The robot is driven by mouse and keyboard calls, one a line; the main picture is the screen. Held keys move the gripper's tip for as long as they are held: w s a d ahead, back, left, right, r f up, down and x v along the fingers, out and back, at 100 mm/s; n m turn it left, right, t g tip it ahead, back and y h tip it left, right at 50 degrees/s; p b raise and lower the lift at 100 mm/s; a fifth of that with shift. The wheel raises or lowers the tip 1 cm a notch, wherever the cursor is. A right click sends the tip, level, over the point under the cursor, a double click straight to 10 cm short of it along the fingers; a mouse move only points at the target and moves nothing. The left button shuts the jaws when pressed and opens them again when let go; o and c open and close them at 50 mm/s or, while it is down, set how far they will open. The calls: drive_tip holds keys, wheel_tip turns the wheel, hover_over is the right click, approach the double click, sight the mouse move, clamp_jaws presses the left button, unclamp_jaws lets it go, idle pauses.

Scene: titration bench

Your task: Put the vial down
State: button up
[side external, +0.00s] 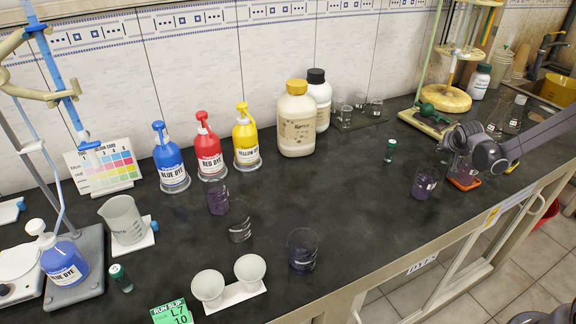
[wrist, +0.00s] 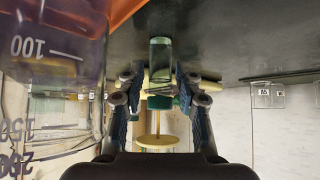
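A small vial with a dark green cap (side external: 389,150) stands upright on the dark bench, left of my gripper in the side view. In the wrist view, which looks upside down, a greenish vial (wrist: 160,58) shows between my fingertips, its base towards the bench. I cannot tell whether these are the same vial. My gripper (wrist: 159,82) looks open, with a finger on each side of the vial and narrow gaps showing. In the side view my gripper (side external: 455,137) is by a beaker on an orange mat, and its fingertips are hard to make out.
The beaker (side external: 464,170) on the orange mat (side external: 466,184) is close beside my gripper; it also fills the wrist view's left side (wrist: 55,80). A beaker with purple liquid (side external: 424,184) stands nearby.

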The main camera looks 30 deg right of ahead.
clamp_jaws()
